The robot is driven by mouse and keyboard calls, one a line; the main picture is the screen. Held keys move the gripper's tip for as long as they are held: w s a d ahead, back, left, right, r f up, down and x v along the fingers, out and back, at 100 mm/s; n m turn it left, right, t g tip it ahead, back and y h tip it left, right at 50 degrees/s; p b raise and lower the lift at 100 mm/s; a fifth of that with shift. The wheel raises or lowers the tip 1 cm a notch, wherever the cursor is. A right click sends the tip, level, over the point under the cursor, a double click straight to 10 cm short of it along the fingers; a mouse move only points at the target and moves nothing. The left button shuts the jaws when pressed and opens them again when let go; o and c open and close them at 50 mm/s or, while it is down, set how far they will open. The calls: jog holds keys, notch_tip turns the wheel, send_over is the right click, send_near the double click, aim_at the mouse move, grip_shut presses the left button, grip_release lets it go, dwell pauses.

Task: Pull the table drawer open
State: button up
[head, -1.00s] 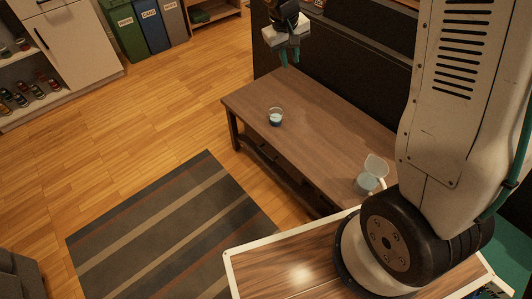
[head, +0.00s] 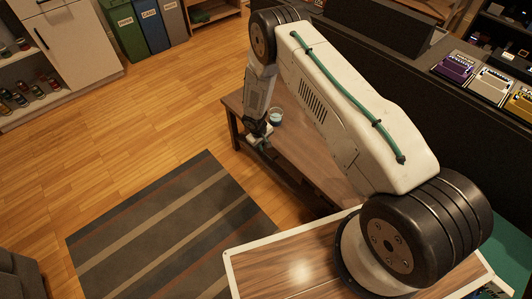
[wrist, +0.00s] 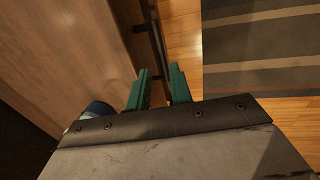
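The brown wooden table (head: 318,170) stands beyond my arm, and my arm covers much of its top in the head view. My gripper (head: 262,146) is low at the table's front side, near its left end. In the wrist view, the green fingers of my gripper (wrist: 160,90) are apart. A dark bar handle (wrist: 155,38) runs along the table's front, and its near part reaches into the gap between the fingers. I cannot tell whether either finger touches it. The drawer front is mostly hidden, and no opened gap shows.
A glass cup (head: 275,117) with blue contents stands on the table, close beside my forearm. A striped rug (head: 165,235) and open wooden floor (head: 140,125) lie in front of the table. A dark partition (head: 375,25) stands behind it.

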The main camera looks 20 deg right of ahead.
aim_at(266, 155)
jog(key=f, duration=0.2)
jog(key=d+f, duration=0.1)
jog(key=f, duration=0.4)
jog(key=shift+w+d+f, duration=0.2)
jog(key=shift+w+f, duration=0.05)
jog(key=shift+w, duration=0.05)
grip_shut()
